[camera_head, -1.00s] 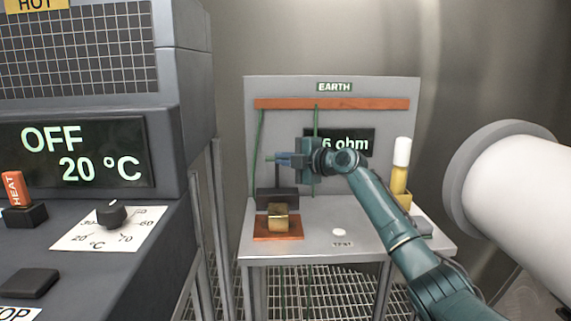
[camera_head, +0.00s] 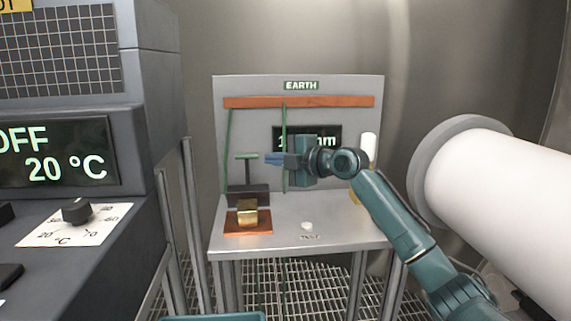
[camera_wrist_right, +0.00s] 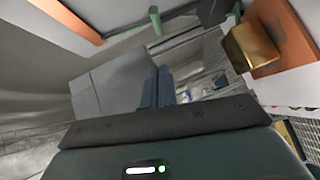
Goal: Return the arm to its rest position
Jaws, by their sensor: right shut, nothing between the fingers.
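My right arm (camera_head: 395,220) is teal and reaches in from the lower right in the head view. Its right gripper (camera_head: 268,159) points left in front of the earth panel (camera_head: 350,95), above the steel table. The gripper is shut and empty, its blue fingers together; they also show in the right wrist view (camera_wrist_right: 156,88). The arm partly hides the panel's ohm display (camera_head: 283,135). My left gripper does not show.
A brass block (camera_head: 247,212) sits on a copper plate (camera_head: 262,229) on the steel table (camera_head: 345,235). A white button (camera_head: 307,225) is on the tabletop. A heater cabinet (camera_head: 150,100) stands left, a large white cylinder (camera_head: 490,185) right. A white-capped yellow bottle (camera_head: 368,148) is partly hidden behind the arm.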

